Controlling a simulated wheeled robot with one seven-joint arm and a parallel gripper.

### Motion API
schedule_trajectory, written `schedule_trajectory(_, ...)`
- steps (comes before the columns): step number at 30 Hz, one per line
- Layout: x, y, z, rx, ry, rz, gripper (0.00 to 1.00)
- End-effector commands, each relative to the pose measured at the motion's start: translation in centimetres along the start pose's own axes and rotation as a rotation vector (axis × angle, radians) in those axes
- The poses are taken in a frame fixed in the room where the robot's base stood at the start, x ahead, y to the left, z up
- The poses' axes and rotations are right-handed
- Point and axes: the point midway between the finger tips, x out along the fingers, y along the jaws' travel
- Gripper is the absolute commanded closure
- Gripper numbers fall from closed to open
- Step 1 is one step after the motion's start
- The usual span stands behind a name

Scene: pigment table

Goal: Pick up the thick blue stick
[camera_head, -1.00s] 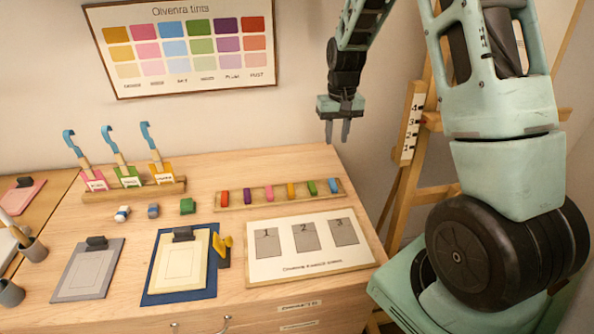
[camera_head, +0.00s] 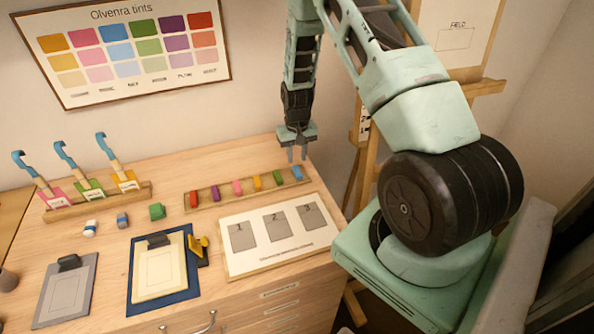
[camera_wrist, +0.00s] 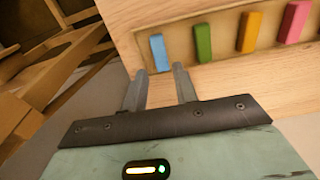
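The thick blue stick (camera_head: 296,173) lies at the right end of a wooden tray (camera_head: 224,198) with several other coloured sticks. In the wrist view the blue stick (camera_wrist: 160,53) stands just beyond my fingertips, slightly toward the left of the gap's middle. My gripper (camera_head: 297,155) hangs fingers-down above the blue stick, near the table's back right edge. In the wrist view my gripper (camera_wrist: 160,72) is open, with nothing between its fingers.
The green stick (camera_wrist: 203,43) sits close beside the blue one, followed by orange (camera_wrist: 250,32) and pink (camera_wrist: 297,22) sticks. A numbered board (camera_head: 280,238) lies in front of the tray. An easel (camera_head: 360,160) stands right of the table.

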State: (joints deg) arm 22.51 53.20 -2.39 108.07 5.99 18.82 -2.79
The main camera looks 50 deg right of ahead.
Motion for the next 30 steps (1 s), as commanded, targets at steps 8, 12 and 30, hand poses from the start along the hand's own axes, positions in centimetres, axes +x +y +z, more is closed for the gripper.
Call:
schedule_trajectory(8,2.4,-0.1,0.1,0.000,-0.005,0.000,0.71)
schedule_trajectory(12,4.1,-0.1,0.0,0.001,-0.003,0.000,0.71)
schedule_trajectory(30,5.2,-0.1,-0.1,0.000,0.000,0.000,1.00)
